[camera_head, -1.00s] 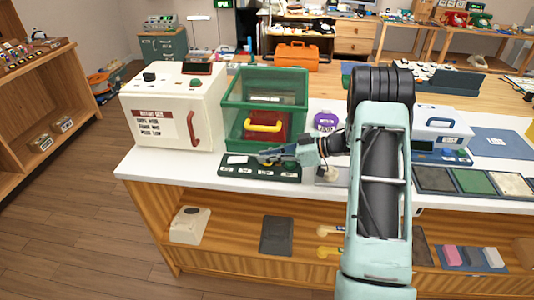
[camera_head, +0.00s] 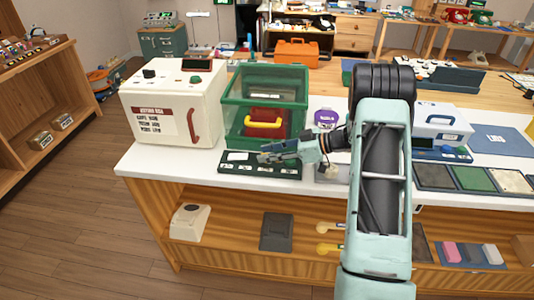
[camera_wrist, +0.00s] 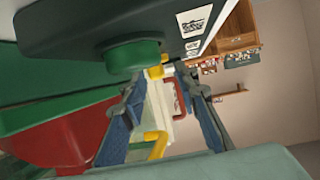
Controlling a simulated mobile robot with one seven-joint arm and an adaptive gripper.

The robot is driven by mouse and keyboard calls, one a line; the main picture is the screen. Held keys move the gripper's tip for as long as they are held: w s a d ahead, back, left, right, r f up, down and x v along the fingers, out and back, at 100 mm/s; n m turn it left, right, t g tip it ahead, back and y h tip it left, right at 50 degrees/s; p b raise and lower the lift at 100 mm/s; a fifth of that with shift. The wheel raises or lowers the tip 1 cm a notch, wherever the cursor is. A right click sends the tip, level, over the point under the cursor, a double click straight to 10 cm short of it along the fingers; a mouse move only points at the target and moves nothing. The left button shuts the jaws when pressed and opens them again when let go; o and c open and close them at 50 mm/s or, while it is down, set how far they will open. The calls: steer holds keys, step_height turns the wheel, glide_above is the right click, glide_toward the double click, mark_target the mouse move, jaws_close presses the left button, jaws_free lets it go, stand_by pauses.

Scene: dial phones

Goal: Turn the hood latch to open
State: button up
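The hood (camera_head: 232,108) is a clear box with a green frame, standing on the white counter. A yellow handle (camera_head: 263,124) is on its front, with a dark red block behind it. A dark green strip (camera_head: 232,169) with white labels lies before the hood. My gripper (camera_head: 264,156) is over this strip, just in front of the hood. In the wrist view my gripper (camera_wrist: 162,84) has its fingers spread and holds nothing visible. A round green knob (camera_wrist: 133,55) and yellow bars (camera_wrist: 155,143) show near the fingers. I cannot tell which part is the latch.
A white box (camera_head: 150,105) with a red handle (camera_head: 193,126) stands close to the left of the hood. A purple round item (camera_head: 326,118) and a white case (camera_head: 440,122) are to the right. An orange toolbox (camera_head: 297,54) is behind.

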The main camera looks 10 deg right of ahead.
steer(key=v, duration=1.1)
steer(key=shift+s+d, duration=0.15)
steer(key=shift+d, duration=0.15)
steer(key=shift+o, duration=0.2)
